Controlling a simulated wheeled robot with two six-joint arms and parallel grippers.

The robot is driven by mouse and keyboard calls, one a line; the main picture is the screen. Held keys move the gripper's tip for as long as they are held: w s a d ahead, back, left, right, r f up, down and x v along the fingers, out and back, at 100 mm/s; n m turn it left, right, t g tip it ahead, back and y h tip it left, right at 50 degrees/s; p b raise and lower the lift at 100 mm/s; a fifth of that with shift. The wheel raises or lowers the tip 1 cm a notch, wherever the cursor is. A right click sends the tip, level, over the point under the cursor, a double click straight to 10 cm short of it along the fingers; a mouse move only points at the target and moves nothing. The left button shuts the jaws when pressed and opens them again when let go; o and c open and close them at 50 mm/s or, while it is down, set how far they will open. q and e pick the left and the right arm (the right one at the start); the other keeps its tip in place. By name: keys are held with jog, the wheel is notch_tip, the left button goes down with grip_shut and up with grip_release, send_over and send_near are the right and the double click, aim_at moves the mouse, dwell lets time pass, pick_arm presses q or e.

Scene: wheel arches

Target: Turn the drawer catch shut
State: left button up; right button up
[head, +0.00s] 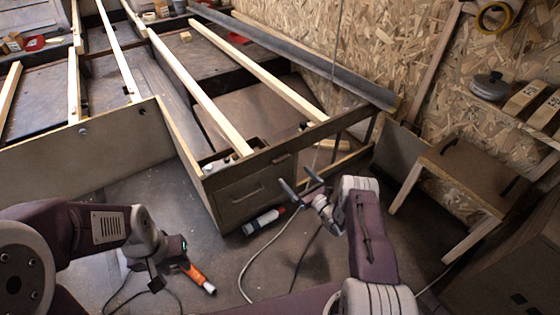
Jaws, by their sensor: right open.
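The drawer (235,203) has a brown front with a recessed handle and sits at the near corner of the bed frame. A small dark bar (282,159) on the rail above its right part looks like the catch; its exact angle is too small to tell. My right gripper (300,183) is open and empty, its two fingers spread just to the right of the drawer front, below the bar. I cannot tell whether it touches anything. My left gripper (156,279) hangs low at the left, away from the drawer; its fingers are hard to make out.
A caulking tube (263,221) and an orange-handled tool (198,278) lie on the floor, with loose cables. A wooden stool (455,175) stands at the right by the chipboard wall (400,50). Pale slats (200,95) cross the bed frame.

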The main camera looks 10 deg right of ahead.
aim_at(283, 161)
jog(key=b+x, duration=0.6)
jog(key=x, duration=0.2)
jog(key=shift+w+d+f, duration=0.1)
jog(key=shift+w, duration=0.4)
pick_arm(q)
notch_tip(283, 161, down, 5)
jog(key=shift+f, duration=0.2)
pick_arm(e)
jog(key=shift+r, duration=0.2)
jog(key=shift+c, duration=0.3)
jog(key=c, duration=1.3)
